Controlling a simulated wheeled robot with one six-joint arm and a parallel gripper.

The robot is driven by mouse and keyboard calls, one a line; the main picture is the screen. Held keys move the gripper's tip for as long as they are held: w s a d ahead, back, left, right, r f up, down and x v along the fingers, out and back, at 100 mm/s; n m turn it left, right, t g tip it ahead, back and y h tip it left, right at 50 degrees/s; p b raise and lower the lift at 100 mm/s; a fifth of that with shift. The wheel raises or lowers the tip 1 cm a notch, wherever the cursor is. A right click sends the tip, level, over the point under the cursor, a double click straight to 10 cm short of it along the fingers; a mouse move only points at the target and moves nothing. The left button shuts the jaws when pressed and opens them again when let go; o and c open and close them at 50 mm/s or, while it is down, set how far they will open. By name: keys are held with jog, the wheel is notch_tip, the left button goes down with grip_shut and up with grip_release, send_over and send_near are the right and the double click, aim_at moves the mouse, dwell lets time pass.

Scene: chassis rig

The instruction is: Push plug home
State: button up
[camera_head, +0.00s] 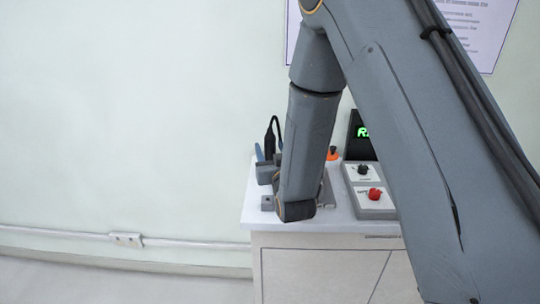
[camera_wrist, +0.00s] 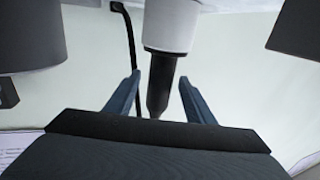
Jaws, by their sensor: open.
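In the wrist view, my gripper (camera_wrist: 160,77) is open, with its two blue fingers apart. A white cylinder with a black tapered end, which looks like the plug (camera_wrist: 172,26), stands in line with the gap. Its black end reaches between the fingers, with space on both sides. In the head view, my arm hides most of the gripper and the work spot. A blue finger shows at the left, beside a dark upright piece with a looping black cable (camera_head: 272,122). The socket and how deep the plug sits cannot be seen.
A white cabinet (camera_head: 330,242) carries the rig. A grey box with a red knob (camera_head: 375,193) and a black knob stands right of my arm. An orange-based button (camera_head: 333,154) and a dark display with green characters (camera_head: 362,132) are behind.

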jog(key=shift+p+x, duration=0.7)
jog(key=shift+x, duration=1.6)
grip_shut()
